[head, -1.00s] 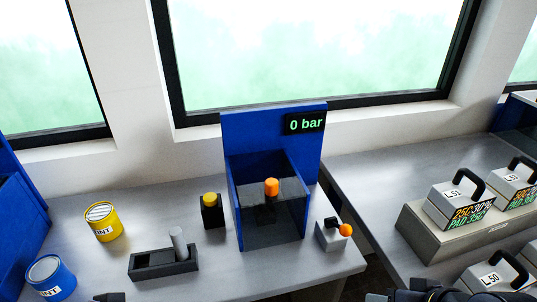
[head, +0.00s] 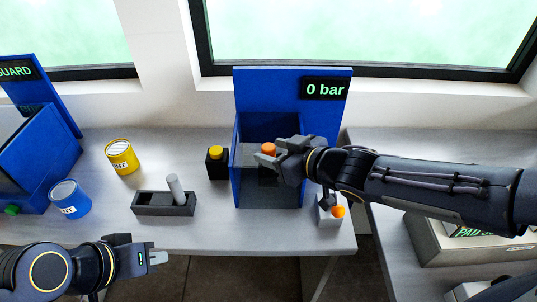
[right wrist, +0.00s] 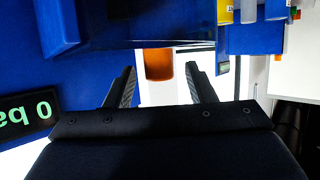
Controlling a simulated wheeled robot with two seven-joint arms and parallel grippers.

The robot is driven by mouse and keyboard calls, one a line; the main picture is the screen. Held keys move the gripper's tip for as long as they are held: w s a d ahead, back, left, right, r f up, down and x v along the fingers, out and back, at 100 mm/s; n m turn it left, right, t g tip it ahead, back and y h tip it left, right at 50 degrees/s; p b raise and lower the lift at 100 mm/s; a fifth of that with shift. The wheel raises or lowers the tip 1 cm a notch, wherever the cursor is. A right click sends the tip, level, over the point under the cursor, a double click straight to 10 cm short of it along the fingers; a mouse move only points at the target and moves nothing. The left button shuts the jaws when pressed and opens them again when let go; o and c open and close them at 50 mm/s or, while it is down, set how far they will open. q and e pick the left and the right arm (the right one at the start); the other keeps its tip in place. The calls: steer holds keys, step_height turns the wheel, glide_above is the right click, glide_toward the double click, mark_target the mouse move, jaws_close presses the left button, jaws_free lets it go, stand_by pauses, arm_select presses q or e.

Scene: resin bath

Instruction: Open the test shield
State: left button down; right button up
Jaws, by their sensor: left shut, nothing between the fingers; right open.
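The test station is a blue booth (head: 237,160) with a smoky see-through pane (head: 262,190) across its front, which I take as the test shield. It looks shut. In the right wrist view the orange cap (right wrist: 158,64) lies between and beyond the open fingers (right wrist: 161,80). Contact with the pane cannot be told. My left gripper (head: 158,257) is shut and empty at the table's front edge.
A "0 bar" display (head: 325,88) tops the booth. A grey box with an orange knob (head: 338,211) stands at its right. Left are a yellow-topped black block (head: 217,165), a black tray with a grey rod (head: 150,205), a yellow can (head: 121,157) and a blue can (head: 70,199).

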steer(key=shift+b+x, duration=0.4)
steer(key=shift+x, duration=0.8)
jaws_close()
